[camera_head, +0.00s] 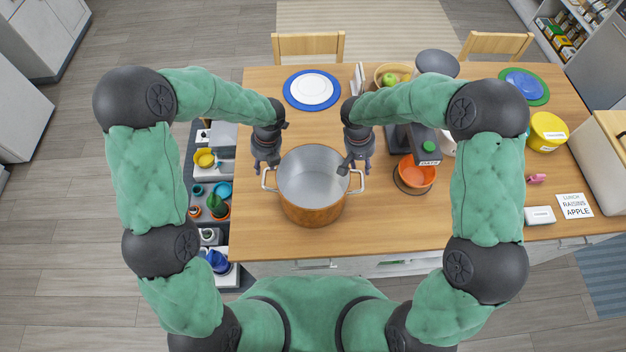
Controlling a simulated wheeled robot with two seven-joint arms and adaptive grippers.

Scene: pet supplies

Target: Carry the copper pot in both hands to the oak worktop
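The copper pot (312,212) stands upright near the front edge of the wooden worktop (400,226), with a loop handle on its left and right sides. It looks empty inside. My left gripper (265,164) is at the left handle (264,181), pointing down with its fingers apart. My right gripper (356,167) is at the right handle (361,184), also with its fingers apart, one of them over the pot's rim. The far ends of both handles are partly hidden by the fingers, and I cannot tell whether the fingers touch them.
A blue-rimmed plate (293,95) lies behind. A yellow tub (545,131) and lunch card (573,206) are farther right. Shelves with small items (212,195) stand left.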

